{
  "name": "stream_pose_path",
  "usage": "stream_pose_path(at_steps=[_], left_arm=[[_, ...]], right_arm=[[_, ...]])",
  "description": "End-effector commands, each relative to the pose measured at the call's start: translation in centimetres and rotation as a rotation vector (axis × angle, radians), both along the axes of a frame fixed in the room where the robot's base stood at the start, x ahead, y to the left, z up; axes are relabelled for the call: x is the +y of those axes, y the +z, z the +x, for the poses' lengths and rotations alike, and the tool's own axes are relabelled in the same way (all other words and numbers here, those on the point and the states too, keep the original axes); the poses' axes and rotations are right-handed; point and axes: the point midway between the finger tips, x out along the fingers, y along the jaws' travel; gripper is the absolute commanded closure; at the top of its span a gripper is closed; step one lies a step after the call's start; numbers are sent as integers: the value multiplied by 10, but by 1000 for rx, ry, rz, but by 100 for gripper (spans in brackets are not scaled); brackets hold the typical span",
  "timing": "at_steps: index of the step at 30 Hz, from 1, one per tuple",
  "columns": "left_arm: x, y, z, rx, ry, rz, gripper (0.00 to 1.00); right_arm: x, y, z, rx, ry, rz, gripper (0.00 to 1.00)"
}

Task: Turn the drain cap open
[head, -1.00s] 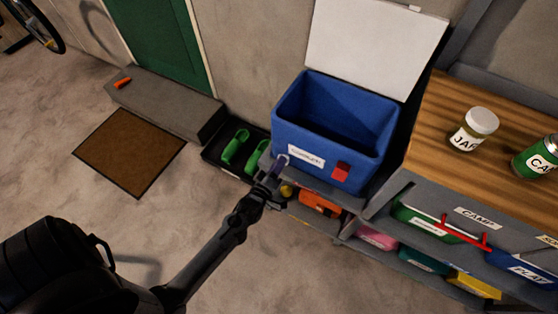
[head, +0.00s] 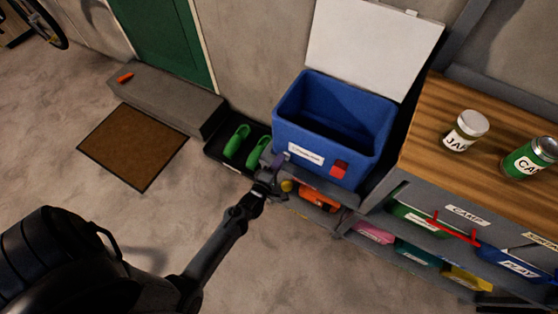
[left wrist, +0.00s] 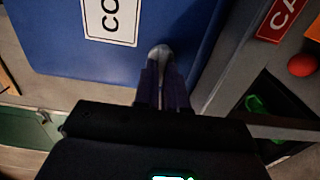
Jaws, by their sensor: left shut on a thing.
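The blue cooler (head: 325,130) stands with its white lid (head: 372,45) raised and its inside in view. The drain cap (left wrist: 160,53) shows in the left wrist view as a small pale grey rounded piece against the cooler's blue wall (left wrist: 60,50), beside the white label (left wrist: 112,20). My left gripper (head: 273,160) is at the lower left of the cooler's front. In the left wrist view its fingers (left wrist: 161,72) are shut on the drain cap. The fingers hide part of the cap, and I cannot tell how far it is turned. My right gripper is out of view.
Green shoes (head: 236,142) sit in a dark tray left of the cooler. A low shelf with bins (head: 318,197) runs below it. The floor in front is clear.

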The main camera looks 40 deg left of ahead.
Motion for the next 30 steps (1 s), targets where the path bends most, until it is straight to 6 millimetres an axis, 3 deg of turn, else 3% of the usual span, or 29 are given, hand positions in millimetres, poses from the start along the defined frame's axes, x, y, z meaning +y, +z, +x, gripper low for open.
stream_pose_path(at_steps=[11,12,17,30], left_arm=[[0,-1,0,0,0,-8,100],[0,-1,0,0,0,-8,88],[0,-1,0,-1,0,-7,64],[-1,0,-2,0,-2,-5,64]], right_arm=[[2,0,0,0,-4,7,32],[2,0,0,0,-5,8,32],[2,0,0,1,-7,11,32],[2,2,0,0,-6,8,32]])
